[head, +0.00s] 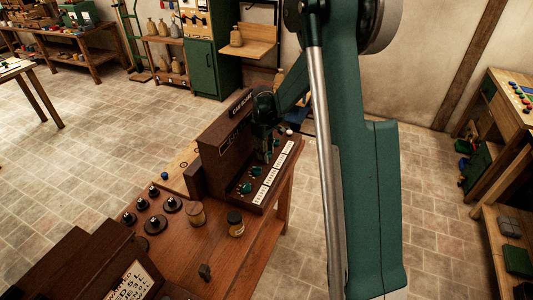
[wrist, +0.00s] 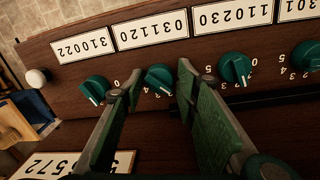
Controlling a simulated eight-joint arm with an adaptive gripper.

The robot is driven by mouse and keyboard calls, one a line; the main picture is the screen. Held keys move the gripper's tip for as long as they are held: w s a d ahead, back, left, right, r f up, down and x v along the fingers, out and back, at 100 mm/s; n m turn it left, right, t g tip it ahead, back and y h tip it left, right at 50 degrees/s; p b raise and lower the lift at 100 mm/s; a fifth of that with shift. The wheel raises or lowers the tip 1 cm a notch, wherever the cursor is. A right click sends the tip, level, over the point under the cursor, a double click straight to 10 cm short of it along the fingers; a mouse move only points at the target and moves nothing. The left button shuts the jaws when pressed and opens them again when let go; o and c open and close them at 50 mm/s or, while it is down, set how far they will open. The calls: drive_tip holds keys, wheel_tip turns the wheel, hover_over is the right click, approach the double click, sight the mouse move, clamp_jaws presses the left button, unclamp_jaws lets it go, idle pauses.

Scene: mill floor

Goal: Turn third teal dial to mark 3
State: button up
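In the wrist view, where the plates appear upside down, the third dial from the right (wrist: 160,78) is between my gripper's fingertips (wrist: 160,72). The fingers are apart, with a visible gap on each side of the dial. Its white pointer slants down and right; I cannot tell which mark it meets. The other dials (wrist: 95,90) (wrist: 235,68) (wrist: 307,55) are outside the fingers. In the head view my gripper (head: 269,153) hides part of the dial row.
A white knob (wrist: 37,77) is at the panel's end. A dark upright board (head: 222,140) rises behind the dials.

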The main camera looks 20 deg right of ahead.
drive_tip(key=shift+r, duration=0.15)
wheel_tip(320, 180, up, 12)
drive_tip(key=shift+s+a, duration=0.2)
drive_tip(key=shift+a, duration=0.2)
idle(0.4)
drive_tip(key=shift+f, duration=0.2)
drive_tip(key=f+m+p, duration=0.1)
drive_tip(key=p, duration=0.1)
drive_tip(key=d+f+m+y+p, duration=0.1)
drive_tip(key=m+p, duration=0.1)
drive_tip(key=shift+w+d+f, duration=0.2)
drive_tip(key=shift+w, duration=0.15)
drive_tip(key=shift+d+f+m+g+y+p, duration=0.2)
drive_tip(key=shift+f+m+g+y+p, duration=0.1)
drive_tip(key=shift+f+m+p, duration=0.55)
drive_tip(key=shift+f, duration=0.15)
